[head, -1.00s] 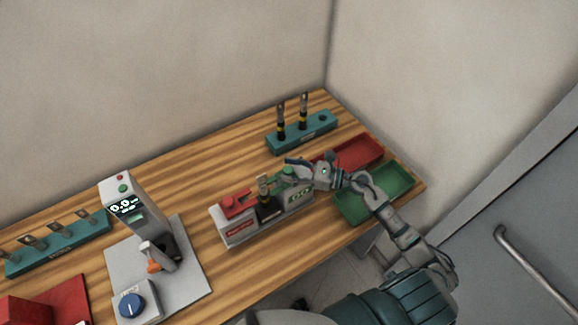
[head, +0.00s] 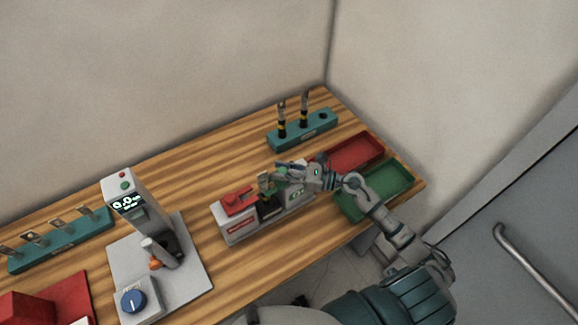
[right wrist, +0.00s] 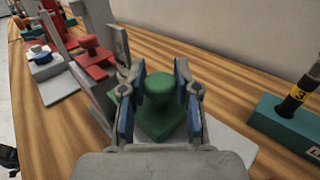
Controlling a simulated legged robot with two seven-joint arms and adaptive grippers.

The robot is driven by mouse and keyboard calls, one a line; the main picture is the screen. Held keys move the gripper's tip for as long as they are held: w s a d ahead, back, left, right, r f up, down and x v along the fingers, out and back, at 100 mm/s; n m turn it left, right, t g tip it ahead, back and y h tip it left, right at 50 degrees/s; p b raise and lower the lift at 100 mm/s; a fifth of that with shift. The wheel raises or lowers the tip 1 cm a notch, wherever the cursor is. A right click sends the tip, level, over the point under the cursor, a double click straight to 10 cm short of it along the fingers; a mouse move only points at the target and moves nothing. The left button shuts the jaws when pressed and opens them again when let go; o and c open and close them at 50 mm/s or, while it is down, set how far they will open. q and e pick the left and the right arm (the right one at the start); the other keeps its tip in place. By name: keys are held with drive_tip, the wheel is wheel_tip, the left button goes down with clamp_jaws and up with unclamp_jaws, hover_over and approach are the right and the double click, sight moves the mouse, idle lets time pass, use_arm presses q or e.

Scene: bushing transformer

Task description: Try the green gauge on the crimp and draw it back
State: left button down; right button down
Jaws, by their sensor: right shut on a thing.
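My right gripper (head: 283,172) is shut on the green gauge (right wrist: 158,108), holding its round knob between two blue-padded fingers. In the head view the gripper is over the right half of a grey gauge block (head: 241,231), close beside the crimp piece (head: 264,181) standing upright in the dark middle holder (head: 268,208). The fingers partly hide the green gauge there. I cannot tell whether the gauge touches the crimp. The red gauge (head: 238,202) sits on the block's left half; it also shows in the right wrist view (right wrist: 92,52). My left gripper is out of view.
A red tray (head: 372,141) and a green tray (head: 405,189) lie to the right. A teal rack (head: 306,137) with two upright black-and-yellow pieces stands behind.

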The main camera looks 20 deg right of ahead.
drive_tip(key=shift+a, duration=0.3)
drive_tip(key=c, duration=0.8)
unclamp_jaws()
drive_tip(key=shift+c, duration=0.2)
drive_tip(key=shift+d, duration=0.1)
drive_tip(key=shift+s+d, duration=0.15)
drive_tip(key=shift+d, duration=0.05)
drive_tip(key=v, duration=1.1)
drive_tip(key=shift+s+d, duration=0.15)
drive_tip(key=shift+d, duration=0.05)
drive_tip(key=shift+f, duration=0.1)
